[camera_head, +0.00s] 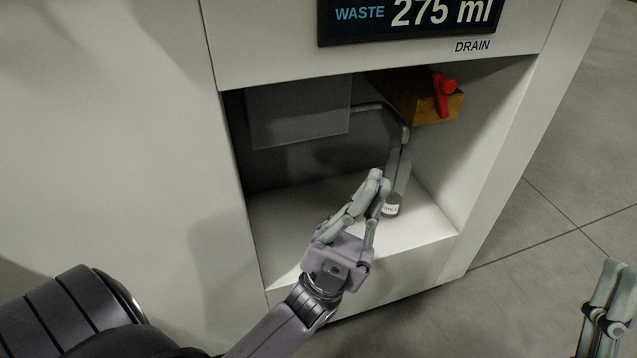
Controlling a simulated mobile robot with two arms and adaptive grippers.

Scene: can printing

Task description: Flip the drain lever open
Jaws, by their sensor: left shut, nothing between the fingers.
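The red drain lever (444,94) sits on the front of a brass-coloured block (415,98) at the upper right of the recess, below the DRAIN label (472,46). The lever stands close to upright, slightly tilted. My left gripper (377,178) is shut and empty. It is at the front of the recess, below and left of the lever and apart from it. My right gripper (612,285) shows only in part at the lower right edge, and whether it is open cannot be told.
A bottle (396,190) with a white label stands on the recess floor, partly hidden behind my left gripper. A thin pipe (380,108) runs above it. A grey box (298,112) hangs at the recess's upper left. The display (405,18) reads WASTE 275 ml.

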